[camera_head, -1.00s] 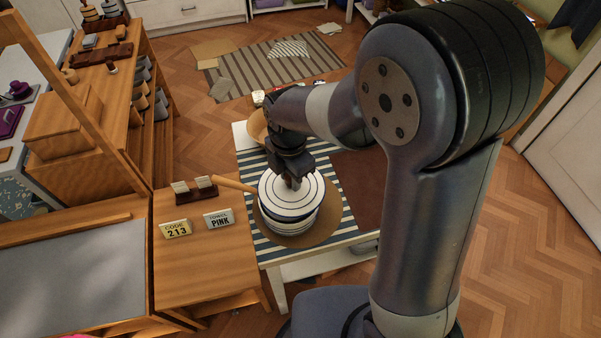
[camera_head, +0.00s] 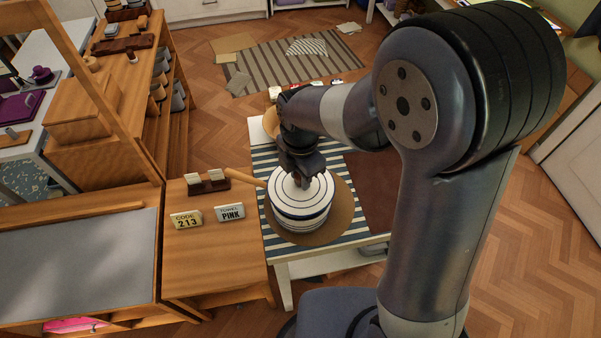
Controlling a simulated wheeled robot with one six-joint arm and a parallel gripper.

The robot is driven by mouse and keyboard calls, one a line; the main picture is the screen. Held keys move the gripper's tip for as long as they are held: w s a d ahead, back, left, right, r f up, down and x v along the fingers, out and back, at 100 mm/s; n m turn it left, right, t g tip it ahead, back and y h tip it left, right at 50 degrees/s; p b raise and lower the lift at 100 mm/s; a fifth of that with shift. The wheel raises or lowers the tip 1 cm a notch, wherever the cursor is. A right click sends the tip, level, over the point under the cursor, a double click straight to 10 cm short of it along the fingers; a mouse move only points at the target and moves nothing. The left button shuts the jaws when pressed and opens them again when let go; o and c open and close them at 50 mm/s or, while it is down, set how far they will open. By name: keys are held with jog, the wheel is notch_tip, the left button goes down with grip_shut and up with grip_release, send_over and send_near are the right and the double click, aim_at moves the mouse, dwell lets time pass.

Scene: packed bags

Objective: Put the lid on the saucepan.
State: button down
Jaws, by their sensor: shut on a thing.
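The lid (camera_head: 318,189) is white with dark rings. It lies flat over the top of the saucepan (camera_head: 302,217), with no clear gap showing between them. The saucepan is white with dark bands and stands upright on a round brown mat (camera_head: 343,207). Its wooden handle (camera_head: 245,177) points left. My gripper (camera_head: 302,182) points down at the lid's middle and is shut on its knob, which the fingers mostly hide.
The saucepan's table has a striped cloth (camera_head: 264,158). A wooden side table (camera_head: 215,258) at left bears a CODE 213 sign (camera_head: 187,219), a TOWEL PINK sign (camera_head: 230,212) and a small card rack (camera_head: 208,184). A tan bowl (camera_head: 271,122) stands behind my gripper.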

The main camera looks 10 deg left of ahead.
jog(key=shift+f+b, duration=0.45)
jog(key=shift+f, duration=0.25)
jog(key=shift+f+b, duration=0.85)
jog(key=shift+f, duration=0.25)
dwell(1.1)
jog(key=c, duration=1)
grip_release()
jog(key=shift+c, duration=0.2)
notch_tip(320, 180, up, 11)
jog(key=shift+f+b, duration=0.1)
jog(key=shift+b, duration=0.25)
